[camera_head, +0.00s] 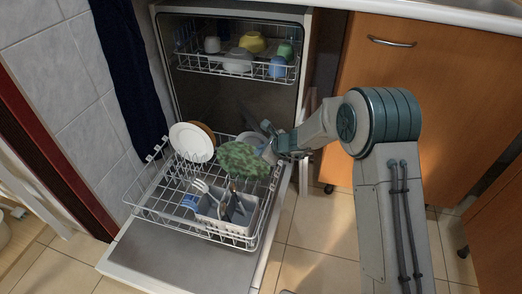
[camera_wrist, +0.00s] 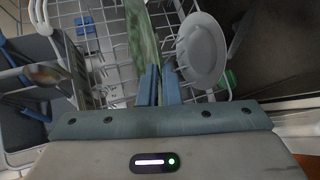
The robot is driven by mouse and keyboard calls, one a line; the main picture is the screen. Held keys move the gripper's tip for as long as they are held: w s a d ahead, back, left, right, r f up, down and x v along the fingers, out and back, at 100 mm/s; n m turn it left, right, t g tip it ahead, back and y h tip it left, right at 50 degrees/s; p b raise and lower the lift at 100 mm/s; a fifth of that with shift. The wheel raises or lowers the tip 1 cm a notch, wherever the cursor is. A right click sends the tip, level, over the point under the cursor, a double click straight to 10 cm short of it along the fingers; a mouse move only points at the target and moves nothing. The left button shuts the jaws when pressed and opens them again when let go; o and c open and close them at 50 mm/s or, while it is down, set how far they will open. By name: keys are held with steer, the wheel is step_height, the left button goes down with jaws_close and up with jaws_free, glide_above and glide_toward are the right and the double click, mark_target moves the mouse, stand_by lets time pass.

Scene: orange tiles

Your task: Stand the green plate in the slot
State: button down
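The green plate (camera_head: 240,158), with a mottled surface, stands roughly upright over the right side of the lower dish rack (camera_head: 143,212). My gripper (camera_head: 277,150) comes in from the right and is shut on its edge. In the wrist view the green plate (camera_wrist: 143,35) shows nearly edge-on and runs down to between my blue fingers (camera_wrist: 160,86). White rack wires lie just beyond it. I cannot tell whether its lower edge is in a slot or above the wires.
A pale plate (camera_wrist: 203,50) is close beside my fingers. A white plate (camera_head: 191,142) and a brown one (camera_head: 208,131) stand at the rack's left. A cutlery basket (camera_head: 240,230) is at the front. The upper rack (camera_head: 190,66) holds cups and bowls.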

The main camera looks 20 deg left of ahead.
mark_target(253, 158)
steer(key=shift+f+b, duration=1.5)
steer(key=shift+b, duration=0.05)
steer(key=c, duration=1.5)
jaws_free()
steer(key=shift+c, duration=0.2)
steer(key=p+v, duration=0.4)
steer(key=v, duration=1)
steer(key=shift+p, duration=0.35)
